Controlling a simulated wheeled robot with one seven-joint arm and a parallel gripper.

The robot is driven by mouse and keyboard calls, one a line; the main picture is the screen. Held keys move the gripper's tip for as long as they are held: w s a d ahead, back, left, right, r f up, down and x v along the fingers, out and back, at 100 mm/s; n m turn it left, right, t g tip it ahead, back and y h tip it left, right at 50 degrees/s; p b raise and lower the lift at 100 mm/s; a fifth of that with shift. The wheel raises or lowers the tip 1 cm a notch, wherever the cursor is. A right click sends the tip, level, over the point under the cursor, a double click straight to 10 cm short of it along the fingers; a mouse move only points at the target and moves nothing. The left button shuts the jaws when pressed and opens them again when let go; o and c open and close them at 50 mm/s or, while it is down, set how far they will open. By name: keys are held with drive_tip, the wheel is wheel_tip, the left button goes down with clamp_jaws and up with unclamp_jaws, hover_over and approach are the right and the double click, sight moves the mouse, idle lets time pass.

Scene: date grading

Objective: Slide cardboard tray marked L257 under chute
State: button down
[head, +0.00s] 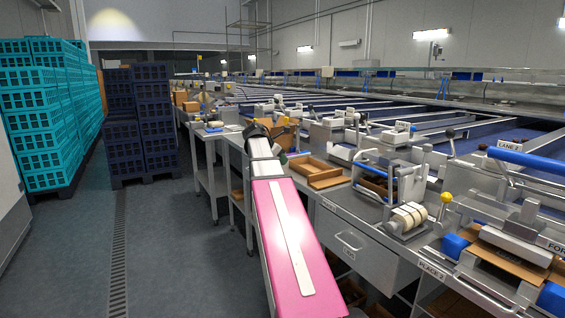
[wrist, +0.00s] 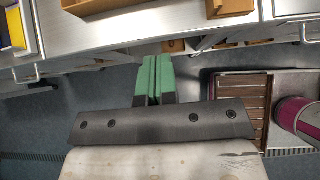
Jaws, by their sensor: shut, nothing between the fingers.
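My gripper (wrist: 158,80) has its green fingers pressed together with nothing between them. In the wrist view it hangs over the floor in front of the steel bench edge. In the head view it is mostly hidden by my arm. An open cardboard tray (head: 326,181) lies on the bench to the right of my gripper. Another brown tray (head: 372,187) sits beneath a metal frame with rollers on the bench. Brown tray parts also show at the top of the wrist view (wrist: 232,7). I cannot read L257 on any tray, nor tell which part is the chute.
The steel bench has a drawer (head: 348,240) and a tape-roller device (head: 408,217). A brown carton (head: 505,262) sits at the right station. Teal crates (head: 40,120) and dark blue crates (head: 155,125) stand at left. The grey floor (head: 180,240) between them and the bench is clear.

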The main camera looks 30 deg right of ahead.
sight(306, 172)
drive_tip(key=x, duration=0.3)
drive_tip(key=d+r+x, duration=0.1)
drive_tip(key=x, duration=0.5)
drive_tip(key=shift+w+d+f, duration=0.1)
drive_tip(key=shift+d, duration=1.05)
